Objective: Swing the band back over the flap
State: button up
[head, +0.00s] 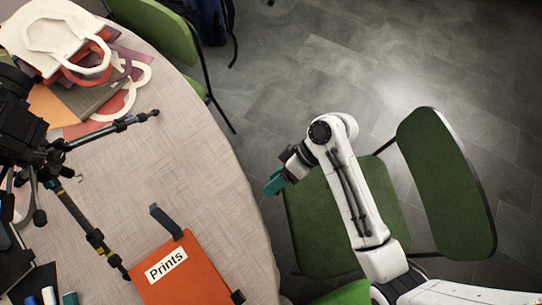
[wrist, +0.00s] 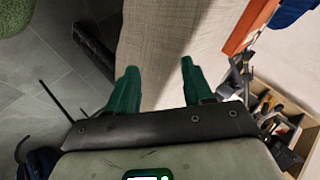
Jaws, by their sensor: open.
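The orange folder (head: 182,278) labelled "Prints" lies on the table at the bottom of the head view. A dark band (head: 165,221) sticks out past its far edge onto or over the table, clear of the label; I cannot tell if it touches the tabletop. A dark piece (head: 237,297) shows at the folder's right edge. My gripper (head: 274,183) is beyond the table's right edge, apart from the folder and band. In the wrist view its green fingers (wrist: 160,82) are spread with nothing between them. An orange thing (wrist: 250,25), perhaps the folder, shows at upper right there.
A black tripod (head: 60,160) stands on the table (head: 190,140) left of the folder, one leg reaching near it. Bags and papers (head: 75,60) lie at the back left. Green chairs (head: 445,180) (head: 165,25) stand around. A tool box (wrist: 285,125) shows in the wrist view.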

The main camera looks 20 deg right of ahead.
jog(key=shift+s+d+f, duration=0.1)
jog(key=shift+s+d, duration=0.05)
jog(key=shift+d, duration=0.1)
dwell(0.5)
jog(key=s+d+r+m+t+h, duration=0.2)
jog(key=s+d+m+h, duration=0.5)
jog(key=d, duration=0.9)
jog(key=s+r+h, duration=0.1)
jog(key=s+h, duration=0.1)
jog(key=s, duration=0.2)
jog(key=shift+d+r, duration=0.2)
jog(key=shift+d, duration=0.05)
jog(key=shift+s, duration=0.1)
